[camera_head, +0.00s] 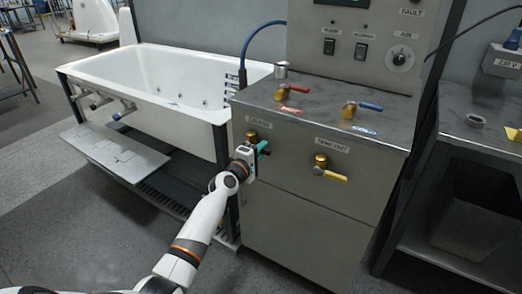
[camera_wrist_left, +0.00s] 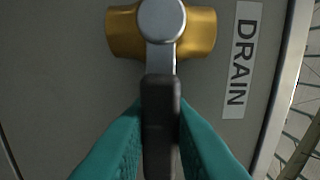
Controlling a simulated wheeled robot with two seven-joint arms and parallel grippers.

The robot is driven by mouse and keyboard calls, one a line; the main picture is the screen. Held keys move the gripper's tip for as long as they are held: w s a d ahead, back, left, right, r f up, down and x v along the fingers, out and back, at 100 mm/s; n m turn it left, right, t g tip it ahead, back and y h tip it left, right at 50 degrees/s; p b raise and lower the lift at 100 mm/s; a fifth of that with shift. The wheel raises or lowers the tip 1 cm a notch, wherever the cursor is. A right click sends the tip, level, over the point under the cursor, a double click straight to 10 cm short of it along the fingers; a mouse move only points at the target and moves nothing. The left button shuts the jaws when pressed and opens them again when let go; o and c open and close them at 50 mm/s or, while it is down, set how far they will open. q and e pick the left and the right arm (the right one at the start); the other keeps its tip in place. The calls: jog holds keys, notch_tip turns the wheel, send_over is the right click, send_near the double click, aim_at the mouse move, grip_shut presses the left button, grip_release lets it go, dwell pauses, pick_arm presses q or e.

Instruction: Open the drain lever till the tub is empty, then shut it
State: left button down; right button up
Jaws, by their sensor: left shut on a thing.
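The drain lever has a brass valve body (camera_head: 251,135) below the DRAIN label on the grey cabinet front. Its black handle (camera_wrist_left: 160,94) sits on a metal stem and points right along the panel, crosswise to the brass body. My left gripper (camera_head: 263,150) is at the lever; in the left wrist view its teal fingers press the handle from both sides. The white bathtub (camera_head: 105,66) stands left of the cabinet, with jets in its inner wall. I cannot tell whether water is in it. My right gripper is out of view.
The TANK OUT valve with a yellow handle (camera_head: 336,177) is right of the drain lever. Red (camera_head: 292,89) and blue (camera_head: 367,106) levers stand on the cabinet top. A grey panel (camera_head: 113,152) and dark grating lie below the tub. A steel bench (camera_head: 490,135) is at the right.

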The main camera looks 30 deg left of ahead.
pick_arm(q)
jog(key=c, duration=1.3)
grip_release()
jog(key=shift+s, duration=0.2)
jog(key=s, duration=0.4)
jog(key=s+p, duration=0.1)
jog(key=s, duration=0.2)
jog(key=s+a+p, duration=0.1)
jog(key=s, duration=0.3)
jog(key=shift+s, duration=0.3)
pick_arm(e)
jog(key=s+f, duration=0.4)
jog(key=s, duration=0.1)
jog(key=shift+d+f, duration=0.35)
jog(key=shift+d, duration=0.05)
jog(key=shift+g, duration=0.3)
